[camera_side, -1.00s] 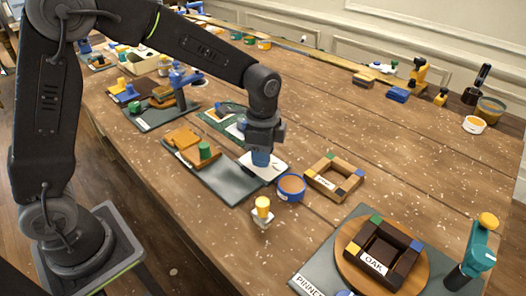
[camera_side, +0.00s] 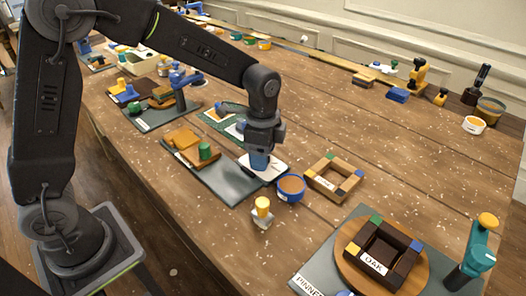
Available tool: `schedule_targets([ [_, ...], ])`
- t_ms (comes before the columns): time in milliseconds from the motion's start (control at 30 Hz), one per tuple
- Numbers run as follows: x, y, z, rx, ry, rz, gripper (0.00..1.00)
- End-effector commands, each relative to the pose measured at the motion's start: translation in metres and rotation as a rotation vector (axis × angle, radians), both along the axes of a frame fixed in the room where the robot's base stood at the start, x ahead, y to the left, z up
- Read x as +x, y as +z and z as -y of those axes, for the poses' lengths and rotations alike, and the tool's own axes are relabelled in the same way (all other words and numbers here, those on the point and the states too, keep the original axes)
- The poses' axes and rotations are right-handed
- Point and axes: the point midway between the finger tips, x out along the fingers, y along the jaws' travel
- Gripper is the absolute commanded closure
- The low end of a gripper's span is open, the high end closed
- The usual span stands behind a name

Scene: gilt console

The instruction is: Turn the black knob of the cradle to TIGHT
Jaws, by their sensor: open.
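My gripper (camera_side: 259,161) points down near the middle of the table, with its blue fingertips low over a white plate or card (camera_side: 270,174). I cannot tell whether they touch it. No black knob and no TIGHT marking can be made out; my gripper may hide them. I cannot tell for sure which thing is the cradle. A dark square frame (camera_side: 393,270) labelled OAK, with coloured corners, sits on a round wooden disc (camera_side: 346,264) at the front right.
A blue tub (camera_side: 291,188) and a light wooden frame (camera_side: 345,166) stand just right of my gripper. A yellow-topped piece (camera_side: 263,210) stands in front. A green cylinder (camera_side: 205,151) is to the left. A teal tool (camera_side: 477,252) stands at the right edge. The table's back middle is clear.

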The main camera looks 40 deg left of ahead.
Motion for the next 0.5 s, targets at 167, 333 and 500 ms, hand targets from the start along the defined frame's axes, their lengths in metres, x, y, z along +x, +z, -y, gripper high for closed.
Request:
schedule_targets([
  [167,0.000,0.003,0.000,0.000,0.001,0.000,0.40],
  [333,0.001,0.025,0.000,-0.001,0.001,0.005,0.40],
  [500,0.001,0.064,0.000,-0.001,0.001,0.006,0.40],
])
